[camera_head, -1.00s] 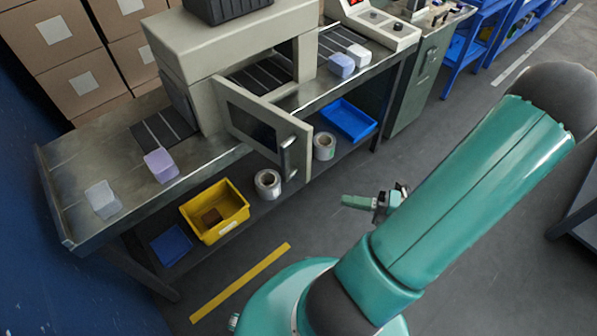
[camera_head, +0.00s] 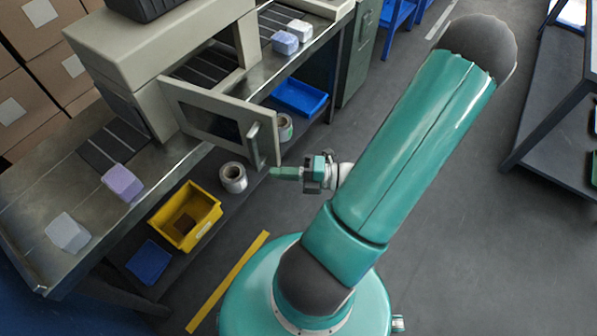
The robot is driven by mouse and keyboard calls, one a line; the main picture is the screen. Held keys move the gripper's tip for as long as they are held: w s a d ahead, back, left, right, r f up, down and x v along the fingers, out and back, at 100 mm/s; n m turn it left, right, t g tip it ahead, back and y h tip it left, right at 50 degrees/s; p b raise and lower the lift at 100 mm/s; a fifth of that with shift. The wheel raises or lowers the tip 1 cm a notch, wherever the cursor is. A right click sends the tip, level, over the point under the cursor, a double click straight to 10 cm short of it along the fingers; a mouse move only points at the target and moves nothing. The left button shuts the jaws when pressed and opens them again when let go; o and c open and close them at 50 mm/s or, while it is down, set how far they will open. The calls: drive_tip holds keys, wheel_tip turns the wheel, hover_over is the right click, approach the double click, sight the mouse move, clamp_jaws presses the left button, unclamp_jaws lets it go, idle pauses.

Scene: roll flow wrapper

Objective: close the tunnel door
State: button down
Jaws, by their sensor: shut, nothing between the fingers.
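The tunnel door (camera_head: 211,117) is a beige framed panel with a dark window. It stands open, swung out from the front of the beige tunnel housing (camera_head: 165,50). A grey upright handle (camera_head: 256,145) is on its free right end. My gripper (camera_head: 272,172) is shut and empty. Its green fingers point left, with their tips close to the lower end of the handle in the picture. I cannot tell whether they touch the door or handle.
A steel conveyor table (camera_head: 45,205) carries a purple block (camera_head: 123,183) and a white block (camera_head: 68,232). Below are a yellow bin (camera_head: 207,214), a blue tray (camera_head: 299,97) and a tape roll (camera_head: 233,177). Open floor lies right; a dark bench (camera_head: 535,130) stands far right.

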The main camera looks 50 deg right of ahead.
drive_tip(key=w+d, duration=0.2)
drive_tip(key=shift+w+d, duration=0.2)
drive_tip(key=shift+d, duration=0.2)
drive_tip(key=shift+d, duration=0.2)
